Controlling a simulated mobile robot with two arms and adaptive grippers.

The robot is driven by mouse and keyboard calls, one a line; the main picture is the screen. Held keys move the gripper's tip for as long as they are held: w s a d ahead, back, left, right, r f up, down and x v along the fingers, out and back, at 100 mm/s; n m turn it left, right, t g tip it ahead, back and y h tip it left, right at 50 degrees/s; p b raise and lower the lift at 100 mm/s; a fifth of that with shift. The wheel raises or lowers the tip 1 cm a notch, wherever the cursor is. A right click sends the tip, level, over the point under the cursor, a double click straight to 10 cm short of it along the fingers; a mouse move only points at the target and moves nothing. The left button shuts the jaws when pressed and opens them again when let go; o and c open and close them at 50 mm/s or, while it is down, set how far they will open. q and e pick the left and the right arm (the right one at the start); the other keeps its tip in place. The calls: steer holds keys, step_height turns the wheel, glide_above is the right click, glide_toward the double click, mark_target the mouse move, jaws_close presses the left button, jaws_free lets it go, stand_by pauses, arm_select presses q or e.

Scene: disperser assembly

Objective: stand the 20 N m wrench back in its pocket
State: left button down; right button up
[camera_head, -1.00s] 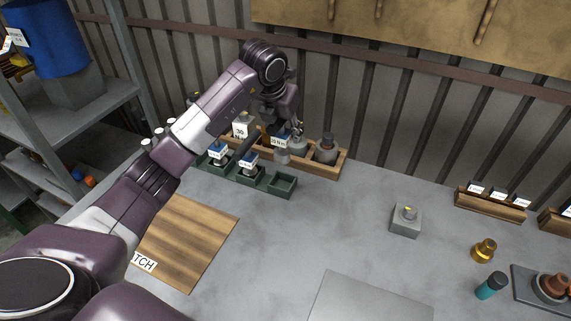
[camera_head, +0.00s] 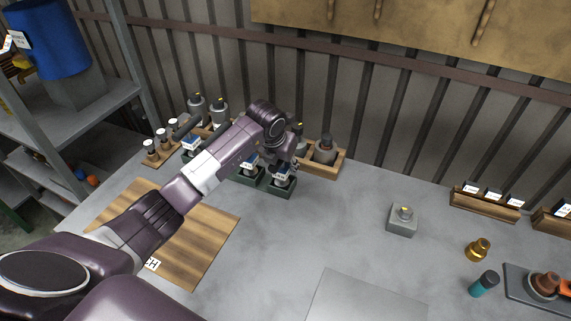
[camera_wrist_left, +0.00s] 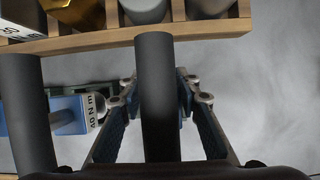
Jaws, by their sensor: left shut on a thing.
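My left gripper (camera_head: 288,164) is over the right-hand green pocket (camera_head: 276,191) in the head view. It is shut on the 20 N m wrench (camera_head: 281,179), whose label shows just below the fingers at the pocket's mouth. Its dark handle (camera_wrist_left: 158,100) stands between the fingers (camera_wrist_left: 158,92) in the left wrist view. The fingers and handle hide the pocket's inside there, so I cannot tell whether the wrench rests on its floor. The 40 N m wrench (camera_wrist_left: 72,112) stands beside it on the left, in the middle pocket. My right gripper is not in view.
Another labelled wrench (camera_head: 191,144) stands in the left pocket. A wooden rack (camera_head: 327,171) with grey bottles is close behind the pockets. A wooden board (camera_head: 190,240) lies in front. A grey block (camera_head: 402,222) stands to the right, with clear bench between.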

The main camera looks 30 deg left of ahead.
arm_select(q)
steer(key=shift+r, duration=0.1)
steer(key=c, duration=1.9)
jaws_free()
steer(key=o, duration=0.5)
steer(key=shift+c, duration=0.2)
steer(key=b+v, duration=0.2)
steer(key=v, duration=1)
